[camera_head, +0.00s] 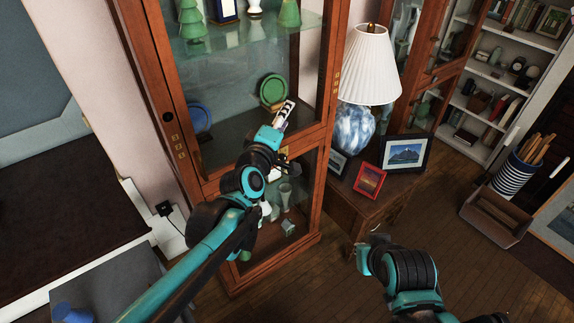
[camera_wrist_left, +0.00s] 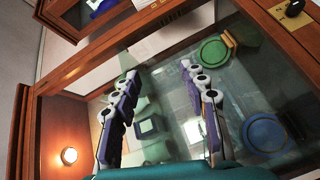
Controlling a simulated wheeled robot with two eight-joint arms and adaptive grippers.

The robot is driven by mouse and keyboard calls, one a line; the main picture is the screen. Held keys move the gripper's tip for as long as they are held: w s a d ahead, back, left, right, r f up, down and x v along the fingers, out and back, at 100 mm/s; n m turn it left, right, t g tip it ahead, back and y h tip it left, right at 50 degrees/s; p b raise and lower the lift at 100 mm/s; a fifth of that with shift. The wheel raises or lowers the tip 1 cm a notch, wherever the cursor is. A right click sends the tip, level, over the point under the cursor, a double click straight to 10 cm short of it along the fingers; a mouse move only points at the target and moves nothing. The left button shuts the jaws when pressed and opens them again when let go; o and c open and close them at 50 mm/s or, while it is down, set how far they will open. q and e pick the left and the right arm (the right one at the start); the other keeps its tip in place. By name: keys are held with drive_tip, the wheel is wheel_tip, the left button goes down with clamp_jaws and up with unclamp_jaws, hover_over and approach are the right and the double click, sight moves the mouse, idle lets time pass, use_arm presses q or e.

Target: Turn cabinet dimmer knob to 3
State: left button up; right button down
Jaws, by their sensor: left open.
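My left gripper (camera_head: 285,113) is in front of the glass, to the right of that fitting and near the green plate. It is open and empty; in the left wrist view its fingers (camera_wrist_left: 160,85) are spread before the glass. A dark knob-like part on brass (camera_wrist_left: 293,8) shows on the wood there. My right arm is at lower right; its fingertips are not clear.
Behind the glass are a green plate (camera_head: 273,90) and a blue plate (camera_head: 200,117). A side table (camera_head: 345,200) with a white-shaded lamp (camera_head: 368,65) and picture frames (camera_head: 405,153) stands right of the cabinet. Bare floor (camera_head: 300,290) lies in front.

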use_arm(q)
drive_tip(key=w+d+n+t+y+b, duration=0.1)
drive_tip(key=w+d+n+t+y, duration=0.15)
drive_tip(key=w+n, duration=0.5)
drive_tip(key=n+g+y+b, duration=0.35)
drive_tip(key=n+y, duration=0.95)
drive_tip(key=n, duration=1.2)
approach(285, 160)
drive_tip(key=b+x, duration=0.1)
drive_tip(key=x, duration=0.6)
drive_tip(key=shift+w+a, duration=0.1)
drive_tip(key=shift+a, duration=0.05)
drive_tip(key=shift+w+a, duration=0.3)
drive_tip(key=shift+w, duration=0.25)
drive_tip(key=shift+r, duration=0.1)
clamp_jaws()
